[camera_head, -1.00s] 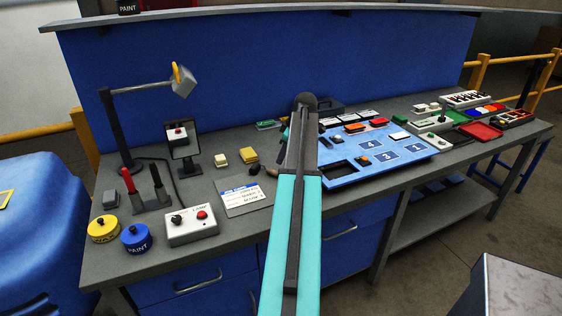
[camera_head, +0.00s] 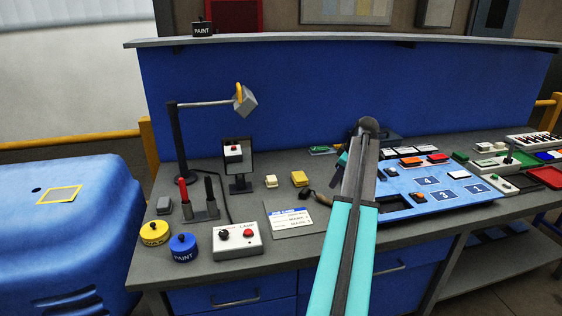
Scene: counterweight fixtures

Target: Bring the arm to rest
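My arm, teal and dark grey, rises from the bottom edge right of the middle and reaches over the workbench (camera_head: 190,262). It covers part of the blue numbered board (camera_head: 398,207). A small teal and dark part at the arm's far end (camera_head: 341,160) shows at its left side, perhaps my wrist or gripper. The fingers cannot be made out, so I cannot tell whether they are open or shut, or hold anything.
On the bench's left are a lamp (camera_head: 245,100), a small mirror (camera_head: 237,166), a white switch box (camera_head: 236,241), yellow (camera_head: 154,233) and blue (camera_head: 183,248) paint pots and a card (camera_head: 290,222). Trays (camera_head: 546,177) stand at right. A blue panel (camera_head: 300,100) backs the bench.

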